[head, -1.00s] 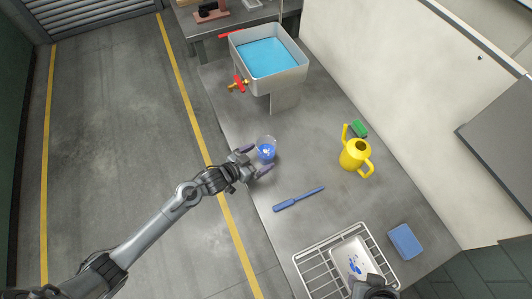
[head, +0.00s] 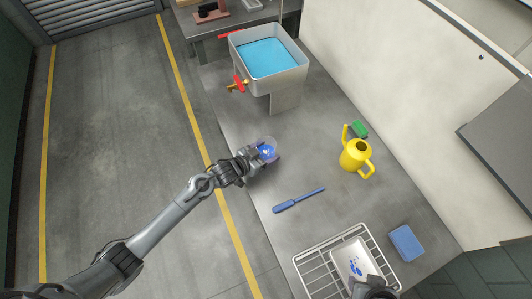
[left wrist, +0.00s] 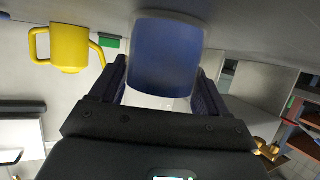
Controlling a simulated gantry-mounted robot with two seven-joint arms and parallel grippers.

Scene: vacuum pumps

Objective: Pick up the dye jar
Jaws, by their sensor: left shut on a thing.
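The dye jar (head: 267,149) is a small clear jar with blue inside. It stands near the left edge of the grey table in the head view. My left gripper (head: 264,155) has its fingers on both sides of the jar and is shut on it. In the left wrist view the jar (left wrist: 167,58) fills the space between the two dark fingers (left wrist: 163,92). I cannot tell whether the jar touches the table. Part of my right arm's dark end (head: 370,287) shows at the bottom edge of the head view; its fingers cannot be made out.
A grey basin of blue water (head: 268,58) with a brass-and-red tap (head: 238,84) stands up the table. A yellow watering can (head: 355,155), green block (head: 360,129), blue tool (head: 298,200), blue sponge (head: 406,243), and wire rack (head: 311,262) with a white tray (head: 344,252) lie rightward.

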